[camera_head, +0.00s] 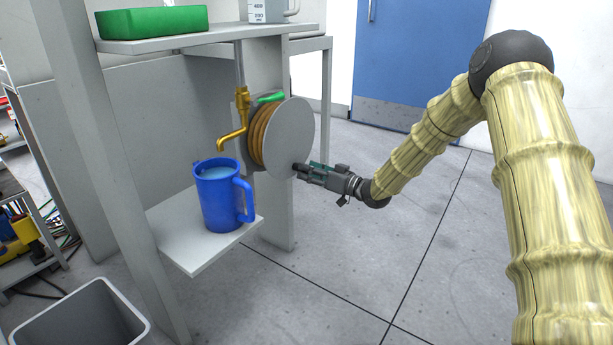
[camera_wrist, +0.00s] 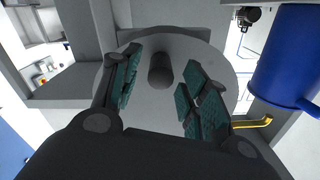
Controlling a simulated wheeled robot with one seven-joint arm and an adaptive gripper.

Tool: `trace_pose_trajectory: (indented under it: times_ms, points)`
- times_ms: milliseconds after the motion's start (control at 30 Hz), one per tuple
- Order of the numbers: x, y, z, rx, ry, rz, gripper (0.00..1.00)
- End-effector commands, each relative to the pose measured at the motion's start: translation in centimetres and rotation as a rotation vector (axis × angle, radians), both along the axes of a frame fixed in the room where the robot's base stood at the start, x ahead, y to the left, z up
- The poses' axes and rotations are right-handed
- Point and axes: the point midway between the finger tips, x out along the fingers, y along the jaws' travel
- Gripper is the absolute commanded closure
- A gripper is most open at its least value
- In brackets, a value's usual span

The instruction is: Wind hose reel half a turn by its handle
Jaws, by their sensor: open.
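The hose reel (camera_head: 289,137) is mounted on a grey post beside the shelf, with a round grey disc facing right and orange hose coiled behind it. My gripper (camera_head: 300,171) is at the lower right of the disc in the head view. In the wrist view the disc (camera_wrist: 219,72) fills the middle, and the dark round handle (camera_wrist: 160,70) sticks out from it. My open gripper (camera_wrist: 158,88) has its green-padded fingers on both sides of the handle, with visible gaps. In the head view the handle is mostly hidden by the fingers.
A blue pitcher (camera_head: 215,203) of water stands on the low shelf (camera_head: 195,257) left of the reel, below a brass tap (camera_head: 232,132). A green box (camera_head: 153,22) and a measuring jug (camera_head: 266,10) are on the upper shelf. The floor right of the reel is clear.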

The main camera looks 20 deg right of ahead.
Motion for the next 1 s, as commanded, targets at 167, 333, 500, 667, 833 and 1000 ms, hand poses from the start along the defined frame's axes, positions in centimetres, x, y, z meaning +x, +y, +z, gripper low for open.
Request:
trace_pose_trajectory:
  times_ms: [167, 333, 500, 667, 833, 1000]
  points:
    - [1.07, 0.79, -0.07, 0.000, -0.001, -0.001, 0.55]
    - [1.33, 1.01, 0.02, 0.000, -0.001, -0.001, 0.55]
    - [1.31, 1.01, 0.04, 0.000, -0.001, -0.001, 0.55]
    - [1.30, 0.99, 0.02, 0.000, -0.001, -0.001, 0.81]
    - [1.29, 0.99, 0.02, 0.000, -0.001, -0.001, 1.00]
    - [1.34, 1.11, 0.02, -0.001, -0.001, 0.001, 1.00]
